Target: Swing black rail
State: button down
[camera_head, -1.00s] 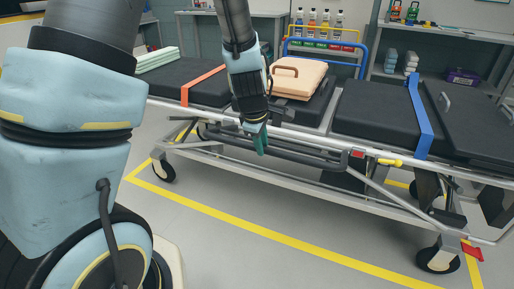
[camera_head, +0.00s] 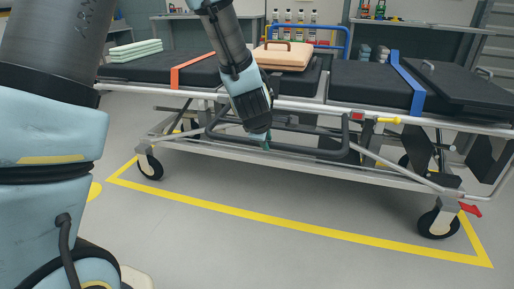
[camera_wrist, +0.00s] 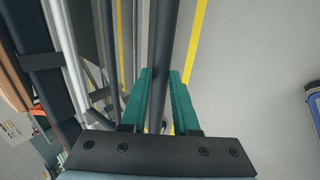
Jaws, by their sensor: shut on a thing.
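The black rail (camera_head: 346,136) is a rounded bar loop on the near side of the stretcher (camera_head: 370,165). It hangs below the stretcher's light side bar, with its long outer bar running low along the frame. My gripper (camera_head: 265,143) reaches down from above onto that outer bar, left of the rail's middle. In the wrist view, the green fingers of my gripper (camera_wrist: 160,90) lie on both sides of the dark rail bar (camera_wrist: 162,40) and are shut on it. The exact contact is partly hidden by the fingers.
A yellow handle (camera_head: 388,120) and a red piece sit right of the rail. An orange strap (camera_head: 193,70) and a blue strap (camera_head: 408,82) cross the black mattress. A tan case (camera_head: 284,56) rests on top. Yellow lines mark the clear grey floor in front.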

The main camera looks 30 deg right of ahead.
jog(key=shift+s+a+f+b, duration=0.15)
jog(key=shift+f+b, duration=0.1)
jog(key=shift+f, duration=0.3)
jog(key=shift+s+f+b, duration=0.15)
jog(key=shift+f+b, duration=0.05)
jog(key=shift+f, duration=0.35)
jog(key=c, duration=1.5)
grip_release()
jog(key=shift+r+p, duration=0.45)
jog(key=o, duration=0.8)
jog(key=shift+w+r, duration=0.1)
jog(key=shift+w, duration=0.1)
jog(key=shift+o, duration=0.2)
jog(key=p+v, duration=0.3)
jog(key=v, duration=0.7)
jog(key=shift+s+a+r, duration=0.2)
jog(key=shift+s+r, duration=0.05)
jog(key=shift+c, duration=0.3)
